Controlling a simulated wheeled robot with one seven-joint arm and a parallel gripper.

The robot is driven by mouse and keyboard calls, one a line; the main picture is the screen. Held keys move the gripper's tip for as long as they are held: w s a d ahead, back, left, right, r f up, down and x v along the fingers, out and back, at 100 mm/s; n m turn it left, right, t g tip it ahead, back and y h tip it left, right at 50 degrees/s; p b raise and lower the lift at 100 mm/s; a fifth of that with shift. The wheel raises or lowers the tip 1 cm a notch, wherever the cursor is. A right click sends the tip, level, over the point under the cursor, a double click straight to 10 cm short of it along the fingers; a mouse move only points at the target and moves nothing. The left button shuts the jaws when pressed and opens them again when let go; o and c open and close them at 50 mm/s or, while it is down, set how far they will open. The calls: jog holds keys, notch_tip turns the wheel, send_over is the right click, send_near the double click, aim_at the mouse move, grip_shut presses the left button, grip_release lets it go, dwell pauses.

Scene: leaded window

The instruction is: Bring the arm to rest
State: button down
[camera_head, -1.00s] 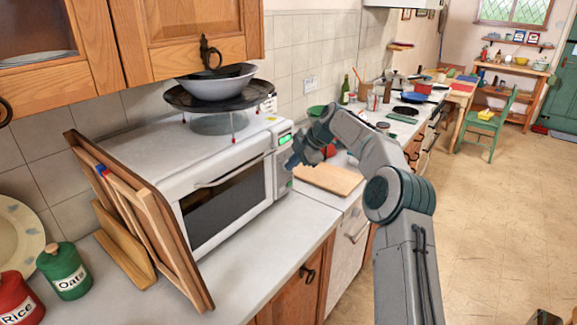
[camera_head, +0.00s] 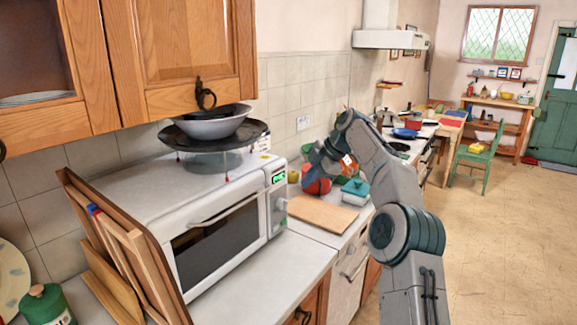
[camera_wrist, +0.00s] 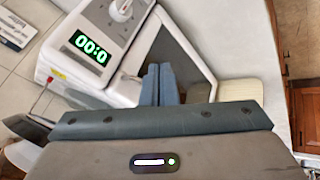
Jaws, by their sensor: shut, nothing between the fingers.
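My arm (camera_head: 388,175) rises at the right and bends over the counter toward the microwave's far side. My gripper (camera_head: 318,166) is beside the control-panel end of the white microwave (camera_head: 226,238), apart from it in the picture. In the wrist view, the two blue-grey fingers (camera_wrist: 160,83) are together and hold nothing. Beyond them are the microwave's lit green display (camera_wrist: 90,47), its dial (camera_wrist: 122,9) and its dark door window. The microwave door looks closed in the head view.
A dark pan and bowl (camera_head: 212,124) sit on top of the microwave. Wooden boards (camera_head: 130,255) lean at its left. A cutting board (camera_head: 322,214), a red item (camera_head: 316,182) and a teal-lidded dish (camera_head: 356,190) are on the counter near my arm. Open floor (camera_head: 500,250) lies right.

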jog(key=s+a+r+m+h, duration=0.2)
jog(key=s+m, duration=0.2)
jog(key=s, duration=0.5)
jog(key=s+a+r+m+h, duration=0.15)
jog(key=s+m, duration=0.25)
jog(key=s, duration=0.4)
jog(key=s+d+f+m+h, duration=0.1)
jog(key=s+f+m, duration=0.3)
jog(key=s, duration=0.5)
jog(key=s+d+f+m, duration=0.4)
jog(key=s+m, duration=0.1)
jog(key=s, duration=0.5)
jog(key=s+d+f+m+t+h, duration=0.1)
jog(key=s+d+f+m, duration=0.2)
jog(key=s, duration=0.7)
jog(key=shift+d+f+m+h, duration=0.15)
jog(key=shift+f+m+h, duration=0.25)
jog(key=shift+m, duration=0.5)
jog(key=shift+s, duration=0.1)
